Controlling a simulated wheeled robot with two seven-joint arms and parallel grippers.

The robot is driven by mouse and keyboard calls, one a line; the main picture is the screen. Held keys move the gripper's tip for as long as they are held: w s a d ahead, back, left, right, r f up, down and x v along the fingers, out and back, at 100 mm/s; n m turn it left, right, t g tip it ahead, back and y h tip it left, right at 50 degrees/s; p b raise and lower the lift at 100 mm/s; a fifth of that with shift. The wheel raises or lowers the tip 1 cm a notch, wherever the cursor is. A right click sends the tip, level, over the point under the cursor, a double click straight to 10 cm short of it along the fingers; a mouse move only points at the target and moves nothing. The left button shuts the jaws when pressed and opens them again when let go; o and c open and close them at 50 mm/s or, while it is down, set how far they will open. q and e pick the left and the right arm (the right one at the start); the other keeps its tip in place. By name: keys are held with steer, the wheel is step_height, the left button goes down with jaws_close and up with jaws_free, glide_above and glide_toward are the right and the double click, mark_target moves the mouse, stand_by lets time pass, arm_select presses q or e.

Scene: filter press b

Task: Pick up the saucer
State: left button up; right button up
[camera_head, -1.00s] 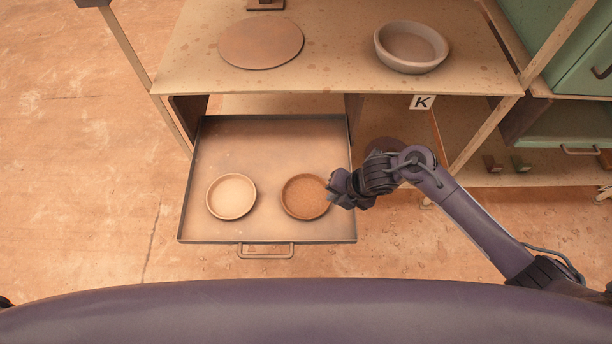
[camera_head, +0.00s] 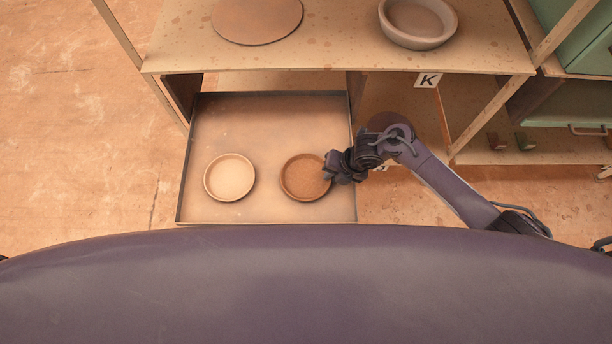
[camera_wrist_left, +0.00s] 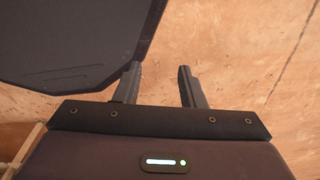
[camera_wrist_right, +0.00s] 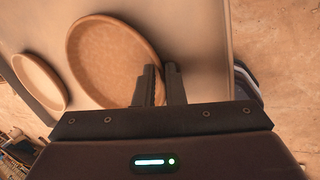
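A round brown saucer (camera_head: 305,177) with a raised rim is in the right half of the pulled-out tray drawer (camera_head: 265,120). It also shows in the right wrist view (camera_wrist_right: 112,62). My right gripper (camera_head: 329,170) is at its right edge. In the right wrist view, the fingers (camera_wrist_right: 160,72) are close together, one inside the rim and one outside, and look closed on it. I cannot tell whether the saucer is clear of the drawer floor. My left gripper (camera_wrist_left: 160,75) is open and empty above the floor, seen only in the left wrist view.
A paler round dish (camera_head: 229,177) is in the drawer, left of the saucer and apart from it. The shelf above holds a flat round disc (camera_head: 257,18) and a thick-walled bowl (camera_head: 418,20). A K label (camera_head: 428,80) is on the shelf edge. Floor is open at left.

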arm_select(q)
steer(key=shift+s+a+f, duration=0.1)
steer(key=shift+s, duration=0.75)
